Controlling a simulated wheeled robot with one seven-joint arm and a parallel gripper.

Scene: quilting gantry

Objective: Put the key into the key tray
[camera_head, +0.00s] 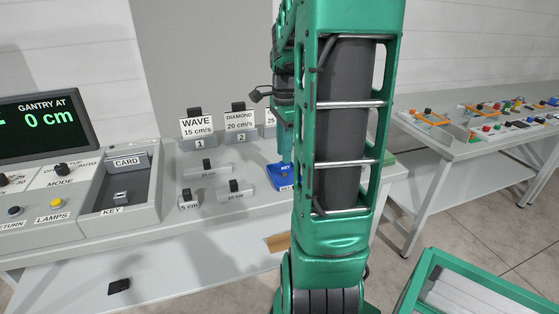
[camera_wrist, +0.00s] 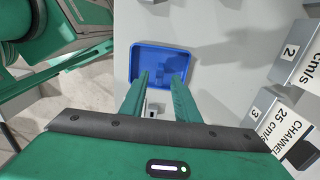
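The blue key tray (camera_head: 277,176) stands on the grey console top, with a "KEY" label at its front. It is partly hidden behind my arm in the head view. In the wrist view the blue tray (camera_wrist: 138,62) lies just beyond my fingertips. My gripper (camera_wrist: 160,77) is over the tray's near side, its two fingers apart with a clear gap. No key shows clearly between them. Darker blue patches on the tray floor look like shadows. A small grey block (camera_head: 122,196) sits at the console's "KEY" place; I cannot tell whether it holds the key.
Labelled blocks stand near the tray, including the "WAVE" block (camera_head: 197,130) and the "DIAMOND" block (camera_head: 240,125). The card recess (camera_head: 137,165) is at the left. A side table (camera_head: 450,147) with small coloured parts stands at the right. A green-framed bin (camera_head: 440,270) is at the lower right.

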